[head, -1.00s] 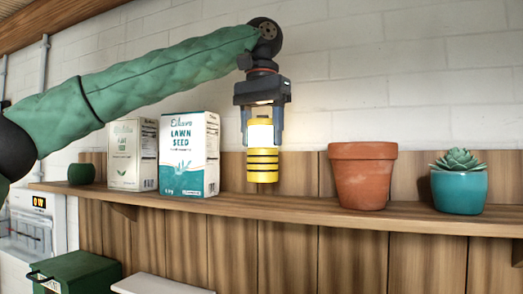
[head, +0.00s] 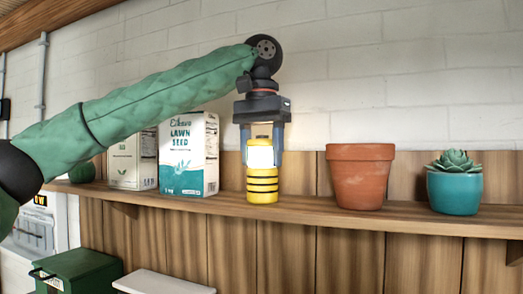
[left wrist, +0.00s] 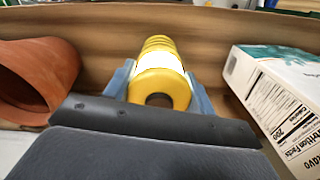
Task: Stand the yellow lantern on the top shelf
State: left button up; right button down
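The yellow lantern (head: 262,184) is upright, its ribbed yellow base at the level of the wooden top shelf (head: 300,209). It looks to touch the shelf or hang just above it; I cannot tell which. My left gripper (head: 263,150) points down from above, its two fingers on either side of the lantern's pale middle. In the left wrist view the lantern's yellow ring top (left wrist: 160,88) shows between the fingers, which are shut on it. My right gripper is in neither view.
A lawn seed box (head: 188,155) and another carton (head: 133,160) stand left of the lantern. A terracotta pot (head: 361,177) and a teal succulent pot (head: 455,190) stand to its right. Bare shelf shows on both sides of the lantern. A green box (head: 78,272) is below.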

pick_arm(q)
jog(key=o, duration=0.4)
jog(key=shift+w+a, duration=0.1)
jog(key=shift+w, duration=0.05)
jog(key=shift+o, duration=0.2)
jog(key=shift+r, duration=0.75)
jog(key=shift+r+b, duration=0.75)
jog(key=shift+r, duration=4.6)
